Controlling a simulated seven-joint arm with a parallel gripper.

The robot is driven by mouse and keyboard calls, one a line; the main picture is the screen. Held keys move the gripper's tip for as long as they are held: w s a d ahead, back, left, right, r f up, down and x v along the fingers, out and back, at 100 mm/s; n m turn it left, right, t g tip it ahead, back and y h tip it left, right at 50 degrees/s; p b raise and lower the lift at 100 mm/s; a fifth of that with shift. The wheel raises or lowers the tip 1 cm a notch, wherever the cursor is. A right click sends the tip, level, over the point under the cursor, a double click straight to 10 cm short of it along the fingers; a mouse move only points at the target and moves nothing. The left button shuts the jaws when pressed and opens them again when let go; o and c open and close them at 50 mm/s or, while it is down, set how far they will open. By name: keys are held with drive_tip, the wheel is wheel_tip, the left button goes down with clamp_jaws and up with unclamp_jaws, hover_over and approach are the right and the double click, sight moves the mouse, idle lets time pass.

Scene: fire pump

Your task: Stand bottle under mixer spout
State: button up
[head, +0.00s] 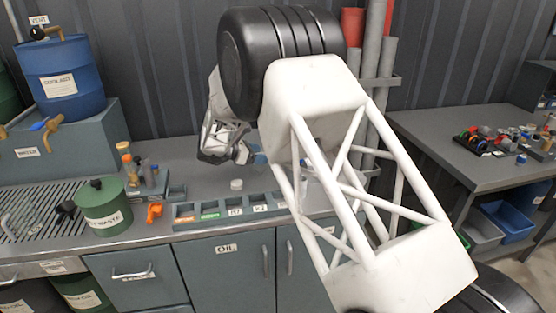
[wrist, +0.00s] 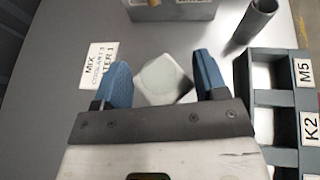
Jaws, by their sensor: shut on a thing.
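In the head view my gripper (head: 257,157) is mostly hidden behind my arm, with a bit of blue finger showing above the bench; the bottle is not clearly visible there. I cannot clearly identify the mixer spout in either view.
A compartment tray (wrist: 250,105) stands right of my gripper, near a grey tube (wrist: 256,22). A mix label (wrist: 98,66) lies left. In the head view a blue drum (head: 62,78), green waste can (head: 104,208) and small white round thing (head: 236,184) stand left of my arm.

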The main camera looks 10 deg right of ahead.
drive_tip(key=f, duration=0.3)
drive_tip(key=shift+d, duration=0.2)
drive_tip(key=shift+w+d+r, duration=0.15)
drive_tip(key=shift+d, duration=0.75)
drive_tip(key=shift+w+d, duration=0.2)
drive_tip(key=shift+d, duration=0.7)
drive_tip(key=d, duration=0.4)
drive_tip(key=shift+w, duration=0.35)
drive_tip(key=shift+f, duration=0.6)
drive_tip(key=shift+f, duration=0.15)
drive_tip(key=o, duration=0.9)
